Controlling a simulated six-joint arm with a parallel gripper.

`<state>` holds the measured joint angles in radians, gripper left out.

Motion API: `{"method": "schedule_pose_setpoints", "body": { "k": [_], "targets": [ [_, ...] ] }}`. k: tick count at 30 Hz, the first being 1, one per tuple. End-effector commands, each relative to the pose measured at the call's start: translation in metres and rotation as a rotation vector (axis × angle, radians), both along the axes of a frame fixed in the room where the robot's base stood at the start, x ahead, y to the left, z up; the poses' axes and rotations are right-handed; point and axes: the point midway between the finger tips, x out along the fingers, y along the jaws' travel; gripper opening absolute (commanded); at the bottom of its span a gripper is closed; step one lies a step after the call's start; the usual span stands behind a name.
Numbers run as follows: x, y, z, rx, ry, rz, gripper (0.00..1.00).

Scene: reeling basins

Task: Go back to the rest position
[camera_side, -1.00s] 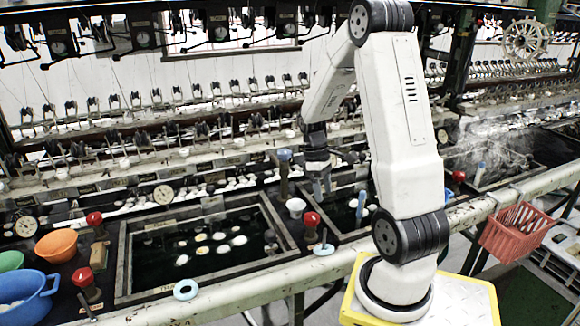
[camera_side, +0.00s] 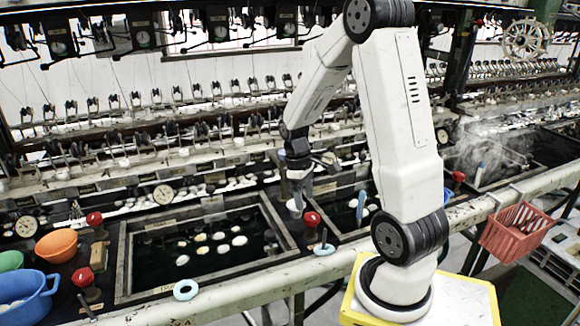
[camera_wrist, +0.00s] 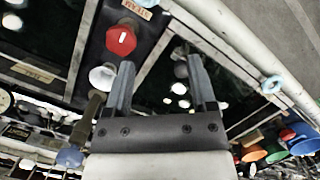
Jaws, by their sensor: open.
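My gripper (camera_side: 297,192) hangs fingers-down above the strip between the two nearest basins, in front of a small white cup (camera_side: 293,208). In the wrist view my gripper (camera_wrist: 163,82) has its two fingers spread with nothing held between them. Beyond the fingers lies the dark left basin (camera_side: 125,262) with several pale cocoons (camera_side: 220,237) floating in it. Some of them show between the fingers in the wrist view (camera_wrist: 180,88).
A red knob (camera_side: 312,219) stands close to the gripper. Orange (camera_side: 57,245) and blue (camera_side: 30,293) bowls sit at the left. A red basket (camera_side: 515,232) hangs on the front rail at the right. Reeling machinery stands behind the basins.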

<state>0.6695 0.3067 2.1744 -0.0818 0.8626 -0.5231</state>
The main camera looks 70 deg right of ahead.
Motion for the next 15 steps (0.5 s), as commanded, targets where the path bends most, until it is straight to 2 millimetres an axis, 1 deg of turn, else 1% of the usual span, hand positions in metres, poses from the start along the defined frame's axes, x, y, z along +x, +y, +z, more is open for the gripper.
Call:
{"method": "schedule_pose_setpoints", "body": {
  "k": [1,6,10,15],
  "targets": [
    [0.007,0.014,0.001,-0.017,-0.021,0.016,0.73],
    [0.027,0.059,0.002,-0.067,-0.106,0.04,0.73],
    [0.037,0.094,0.003,-0.091,-0.177,0.054,0.73],
    [0.042,0.14,0.004,-0.103,-0.273,0.071,0.73]
  ]
}}
